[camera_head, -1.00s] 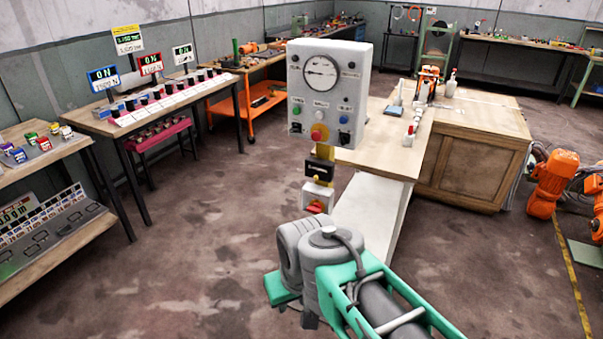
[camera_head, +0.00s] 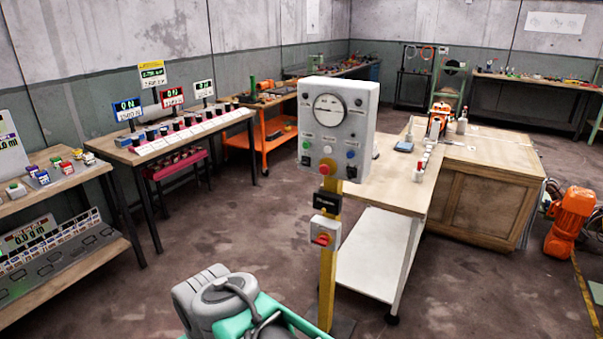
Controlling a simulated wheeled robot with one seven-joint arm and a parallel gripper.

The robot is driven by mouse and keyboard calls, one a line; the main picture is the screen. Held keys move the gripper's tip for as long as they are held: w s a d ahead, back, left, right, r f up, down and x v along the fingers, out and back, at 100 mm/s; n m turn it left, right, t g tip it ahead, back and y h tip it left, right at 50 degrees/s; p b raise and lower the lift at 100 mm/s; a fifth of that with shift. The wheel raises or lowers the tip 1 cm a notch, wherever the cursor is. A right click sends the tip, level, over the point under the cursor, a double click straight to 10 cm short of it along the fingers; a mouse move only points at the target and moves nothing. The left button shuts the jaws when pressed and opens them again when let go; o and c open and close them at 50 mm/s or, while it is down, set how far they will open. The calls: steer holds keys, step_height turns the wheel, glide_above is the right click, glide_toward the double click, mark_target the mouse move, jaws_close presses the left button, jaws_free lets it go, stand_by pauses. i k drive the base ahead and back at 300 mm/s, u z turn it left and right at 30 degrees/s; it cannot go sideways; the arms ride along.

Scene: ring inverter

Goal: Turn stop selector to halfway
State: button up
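A grey control panel (camera_head: 338,128) stands upright on a yellow post (camera_head: 327,275). It has a round gauge (camera_head: 331,108) at the top and several small knobs and lights below. A red button (camera_head: 321,169) sits at the lower middle. Small black switches sit at the two lower corners, one at the left (camera_head: 305,160) and one at the right (camera_head: 351,171). Their labels are too small to read, so I cannot tell which control is the stop selector or where it points. My grey and green arm shows at the bottom, apart from the panel. My gripper is not in view.
A black box (camera_head: 327,201) and a red rotary switch on a grey box (camera_head: 325,232) are on the post below the panel. A wooden workbench (camera_head: 396,190) stands close behind at the right. Benches line the left side. The floor left of the post is clear.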

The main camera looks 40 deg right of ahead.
mark_target(350, 172)
steer(key=z, duration=0.1)
steer(key=i, duration=1.2)
steer(key=z, duration=0.7)
